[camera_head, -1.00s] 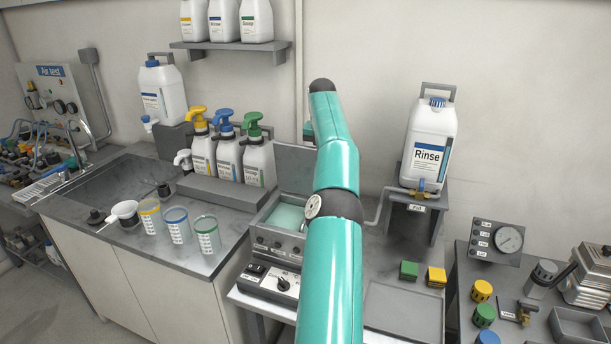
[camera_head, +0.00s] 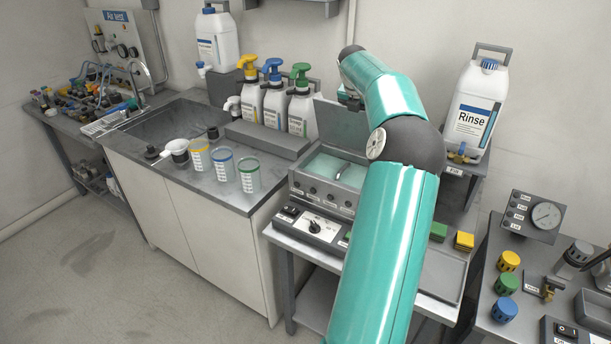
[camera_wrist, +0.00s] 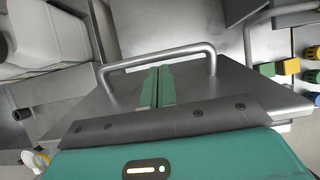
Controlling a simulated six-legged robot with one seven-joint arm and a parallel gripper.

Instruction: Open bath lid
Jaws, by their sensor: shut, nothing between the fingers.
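The bath (camera_head: 322,190) is a grey metal box on a small bench, with pale teal liquid visible inside. Its grey lid (camera_head: 338,122) stands raised at the back of the bath, partly hidden by my arm. In the wrist view a flat grey metal plate, seemingly the lid (camera_wrist: 200,90), carries a bent metal bar handle (camera_wrist: 160,58). My gripper (camera_wrist: 157,73) has its green fingers together, over the plate and close to the handle. Nothing is between them. Whether the fingers touch plate or handle I cannot tell. In the head view the gripper is mostly hidden behind my arm.
Pump bottles (camera_head: 275,100) stand left of the bath, with several measuring cups (camera_head: 223,165) in front. The Rinse container (camera_head: 474,110) stands on a raised shelf to the right. Green and yellow blocks (camera_head: 464,241) and a shallow tray (camera_head: 443,272) lie right of the bath.

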